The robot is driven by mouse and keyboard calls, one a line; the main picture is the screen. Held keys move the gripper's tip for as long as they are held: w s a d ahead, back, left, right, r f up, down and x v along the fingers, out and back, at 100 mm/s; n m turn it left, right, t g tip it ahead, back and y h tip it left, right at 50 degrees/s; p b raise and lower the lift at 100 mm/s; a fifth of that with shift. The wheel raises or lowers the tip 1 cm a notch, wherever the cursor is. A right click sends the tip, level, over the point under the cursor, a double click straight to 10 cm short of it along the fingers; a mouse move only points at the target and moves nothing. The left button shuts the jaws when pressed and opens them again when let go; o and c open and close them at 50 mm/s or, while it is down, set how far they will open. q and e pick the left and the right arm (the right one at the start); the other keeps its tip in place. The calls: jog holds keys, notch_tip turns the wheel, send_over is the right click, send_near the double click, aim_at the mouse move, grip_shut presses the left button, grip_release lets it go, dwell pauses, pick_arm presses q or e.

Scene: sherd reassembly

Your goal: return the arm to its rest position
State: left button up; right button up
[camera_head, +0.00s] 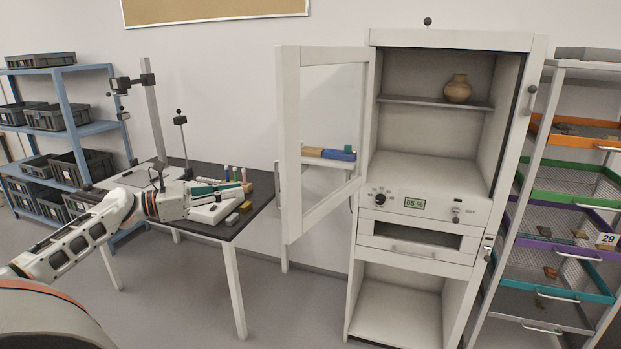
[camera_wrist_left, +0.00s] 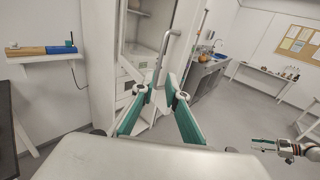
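My left arm reaches in from the left in the head view, over the dark-topped table. My left gripper (camera_head: 240,187) has teal fingers, parted, with nothing seen held between them. In the left wrist view the left gripper (camera_wrist_left: 158,88) points toward the cabinet's open door, and a grey bar handle (camera_wrist_left: 166,55) stands beyond and between its fingertips; I cannot tell the gap. Another teal-fingered gripper, my right (camera_wrist_left: 264,146), shows small at the right edge of the left wrist view; its opening is unclear. It is not in the head view.
The white cabinet (camera_head: 453,42) has its glass door (camera_head: 291,140) swung open near the left gripper. A clay pot (camera_head: 457,89) stands on its shelf. The table (camera_head: 236,228) carries a white device, bottles and a camera stand. Blue shelving (camera_head: 66,90) stands left; coloured trays (camera_head: 575,199) stand right.

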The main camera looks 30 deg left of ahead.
pick_arm(q)
jog(key=s+d+f+m+g+y, duration=0.1)
jog(key=s+d+f+m+y, duration=0.15)
jog(key=f, duration=0.85)
jog(key=s+d+f+m+g+y, duration=0.1)
jog(key=s+d+f+m+g, duration=0.2)
jog(key=f, duration=0.9)
jog(key=s+d+f+m+y, duration=0.25)
jog(key=f+m, duration=0.25)
jog(key=f, duration=0.6)
jog(key=s+d+f+m+g, duration=0.2)
jog(key=s+d+f+m, duration=0.55)
jog(key=d+f, duration=0.3)
jog(key=s+d+m+t+y, duration=0.1)
jog(key=s+d+m, duration=0.1)
jog(key=d+m, duration=0.5)
jog(key=s+d+m+t, duration=0.1)
jog(key=s+d+m, duration=0.1)
jog(key=d+m, duration=0.6)
jog(key=d, duration=0.3)
jog(key=shift+d+r+y, duration=0.15)
jog(key=shift+d+y, duration=0.05)
jog(key=shift+y, duration=0.2)
jog(key=shift+w, duration=0.15)
